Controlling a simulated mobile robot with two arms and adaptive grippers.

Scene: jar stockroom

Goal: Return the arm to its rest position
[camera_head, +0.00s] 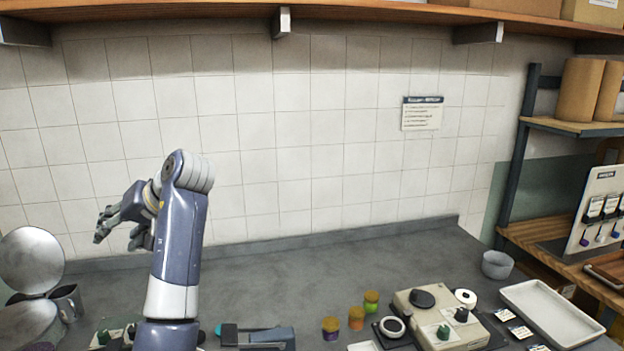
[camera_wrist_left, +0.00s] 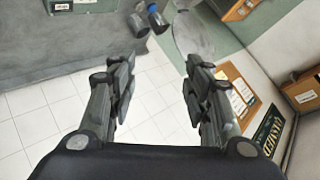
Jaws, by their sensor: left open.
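My left arm rises from the bottom of the head view and bends at the elbow. Its gripper (camera_head: 117,238) points left, raised in front of the tiled wall and above the counter. The two fingers are apart with nothing between them. My right gripper is in neither view.
The grey counter (camera_head: 270,270) is bare in its middle. Three small jars (camera_head: 356,318), a beige device (camera_head: 440,318), a white tray (camera_head: 552,312) and a bowl (camera_head: 497,265) stand to the right. A metal mug (camera_head: 67,302) stands at left. A wooden shelf (camera_head: 350,12) runs overhead.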

